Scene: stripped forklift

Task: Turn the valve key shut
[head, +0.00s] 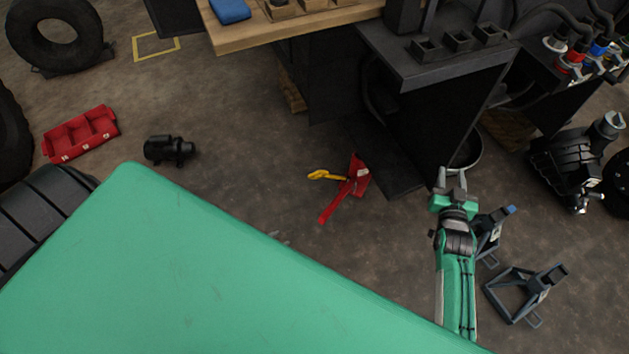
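I cannot make out a valve key for certain in the head view. A red piece (345,188) with a yellow, hook-like part (326,175) lies on the floor near the middle, and I cannot tell what it is. My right gripper (451,174) is at the right, with its two grey fingers apart and nothing visible between them. It is over the floor beside the dark bench's foot.
A dark metal bench (430,62) and a wooden worktop (285,30) stand at the back. Blue-grey stands (525,295) are right of my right arm. A black motor-like part (170,149) and a red tray (80,135) lie left. Open floor lies between.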

